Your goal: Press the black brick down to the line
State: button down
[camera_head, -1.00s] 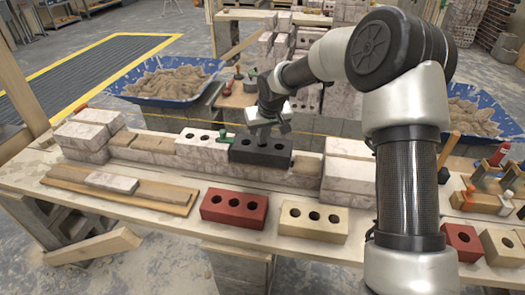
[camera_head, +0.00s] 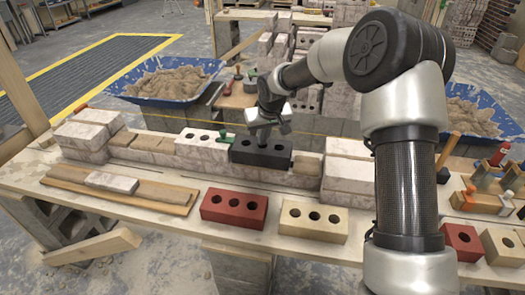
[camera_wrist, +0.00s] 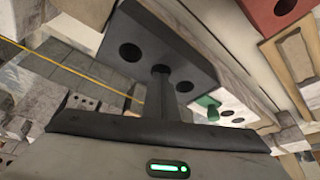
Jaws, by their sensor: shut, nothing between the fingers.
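The black brick (camera_head: 262,155) with holes in its top lies in the wall course, between a white brick (camera_head: 202,146) on its left and a lower stretch on its right. It fills the upper part of the wrist view (camera_wrist: 145,38). The yellow line (camera_head: 192,119) runs behind the course and crosses the left of the wrist view (camera_wrist: 75,68). My gripper (camera_head: 263,141) is shut and empty, pointing down at the brick's top. In the wrist view its fingertips (camera_wrist: 160,72) meet the top face at the middle hole; I cannot tell how firmly they touch.
A green-topped piece (camera_wrist: 207,103) sits at the joint beside the white brick. A red brick (camera_head: 234,209) and a cream brick (camera_head: 314,221) lie in front of the wall. Taller pale blocks (camera_head: 347,182) stand to the right. A blue mortar tub (camera_head: 163,97) stands behind.

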jog(key=shift+s+f, duration=0.2)
jog(key=shift+f, duration=0.3)
jog(key=shift+w+r+p, duration=0.2)
jog(key=shift+r+p, duration=1.6)
jog(key=shift+r, duration=1)
jog(key=s+d+r+m+h, duration=0.1)
jog(key=s+d+r, duration=0.3)
jog(key=s+r, duration=0.35)
jog(key=s+d+r+h, duration=0.1)
jog(key=s+d+r, duration=0.4)
jog(key=s+r, duration=0.25)
jog(key=s+d+r+m+t, duration=0.1)
jog(key=s+d+r, duration=0.15)
jog(key=s, duration=0.85)
jog(key=s+d+r+m, duration=0.1)
jog(key=s+d+m, duration=0.15)
jog(key=s, duration=0.95)
notch_tip(320, 180, up, 21)
jog(key=p, duration=2.1)
jog(key=shift+s+d+r+n+y, duration=0.15)
jog(key=shift+s+d+n+y, duration=0.1)
jog(key=shift+d+n+y, duration=0.1)
